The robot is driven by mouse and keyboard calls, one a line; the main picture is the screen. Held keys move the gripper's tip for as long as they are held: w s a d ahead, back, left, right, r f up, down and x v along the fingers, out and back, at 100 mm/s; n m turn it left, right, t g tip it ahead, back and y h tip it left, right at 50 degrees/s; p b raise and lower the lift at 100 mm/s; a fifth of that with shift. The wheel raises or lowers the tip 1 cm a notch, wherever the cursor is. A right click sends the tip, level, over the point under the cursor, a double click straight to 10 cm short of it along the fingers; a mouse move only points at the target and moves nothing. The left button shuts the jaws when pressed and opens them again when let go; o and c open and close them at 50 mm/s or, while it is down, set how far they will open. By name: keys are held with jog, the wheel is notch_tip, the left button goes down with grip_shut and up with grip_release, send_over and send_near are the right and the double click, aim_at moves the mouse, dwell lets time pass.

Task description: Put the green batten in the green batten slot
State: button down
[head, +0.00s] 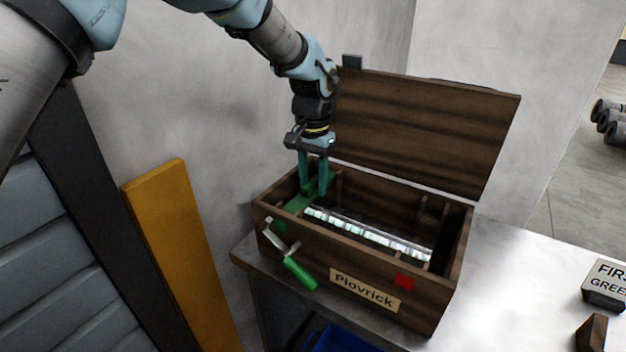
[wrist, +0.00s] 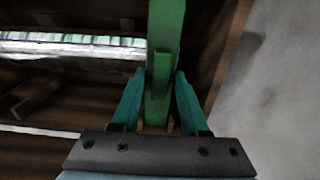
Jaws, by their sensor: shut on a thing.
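The green batten (head: 300,203) is at the left end of an open wooden box (head: 378,287), running from front to back across that end. My gripper (head: 314,188) reaches down into the box from above, its teal fingers either side of the batten. In the wrist view the batten (wrist: 165,40) runs between the fingertips (wrist: 160,80), and the fingers are shut on it.
A shiny silver bar (head: 365,232) lies lengthwise in the box. The lid (head: 420,130) stands open behind. A green-handled tool (head: 298,273) is at the box front, left of a red square (head: 404,282).

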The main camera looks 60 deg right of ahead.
aim_at(313, 181)
jog(key=shift+f+b, duration=0.35)
jog(key=shift+f, duration=0.4)
jog(key=shift+c, duration=1.7)
grip_release()
jog(key=shift+r, duration=0.1)
notch_tip(313, 181, up, 11)
jog(key=b, duration=0.3)
